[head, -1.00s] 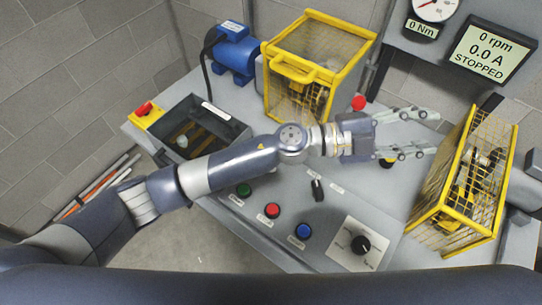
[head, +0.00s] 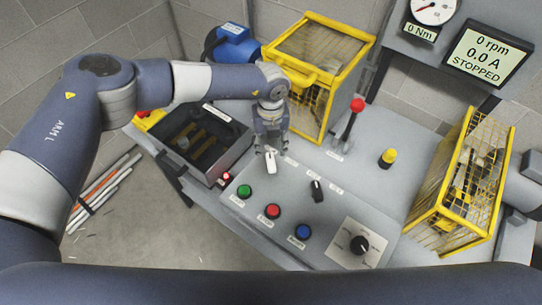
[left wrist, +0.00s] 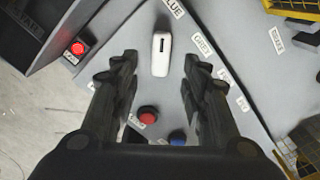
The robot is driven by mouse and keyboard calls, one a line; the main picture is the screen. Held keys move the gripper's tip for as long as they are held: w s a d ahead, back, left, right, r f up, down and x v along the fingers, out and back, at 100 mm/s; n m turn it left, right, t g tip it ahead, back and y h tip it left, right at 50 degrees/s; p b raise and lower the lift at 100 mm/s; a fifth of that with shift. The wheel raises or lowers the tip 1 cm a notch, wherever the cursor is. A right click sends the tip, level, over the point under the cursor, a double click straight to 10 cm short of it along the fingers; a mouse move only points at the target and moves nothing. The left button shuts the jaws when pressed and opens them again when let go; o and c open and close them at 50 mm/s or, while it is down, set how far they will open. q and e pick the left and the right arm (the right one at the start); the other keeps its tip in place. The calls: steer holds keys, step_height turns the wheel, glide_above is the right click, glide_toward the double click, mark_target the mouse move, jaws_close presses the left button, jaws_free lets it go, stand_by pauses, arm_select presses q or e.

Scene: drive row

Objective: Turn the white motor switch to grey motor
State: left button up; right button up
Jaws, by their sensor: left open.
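The white motor switch (head: 271,162) is a small white knob on the sloped grey panel. In the left wrist view the white switch (left wrist: 162,55) has a dark mark near its upper end, and that end points up towards the BLUE label (left wrist: 173,7). The GREY label (left wrist: 201,40) is to its right. My left gripper (head: 271,148) is open, pointing down at the switch. Its two fingers stand on either side of the switch in the wrist view, with visible gaps. I cannot tell their exact height above it. My right gripper is not in view.
Green (head: 244,191), red (head: 273,211) and blue (head: 303,231) buttons, a black switch (head: 317,190) and a dial (head: 360,245) are on the panel. A red-knobbed lever (head: 352,122) and yellow cages (head: 318,62) stand behind. The display (head: 487,53) reads STOPPED.

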mark_target(271, 161)
arm_select(q)
step_height(271, 161, down, 7)
steer(key=shift+d+f+p, duration=0.1)
steer(key=shift+f+p, duration=0.05)
steer(key=shift+p, duration=0.45)
steer(key=shift+c, duration=0.3)
jaws_close()
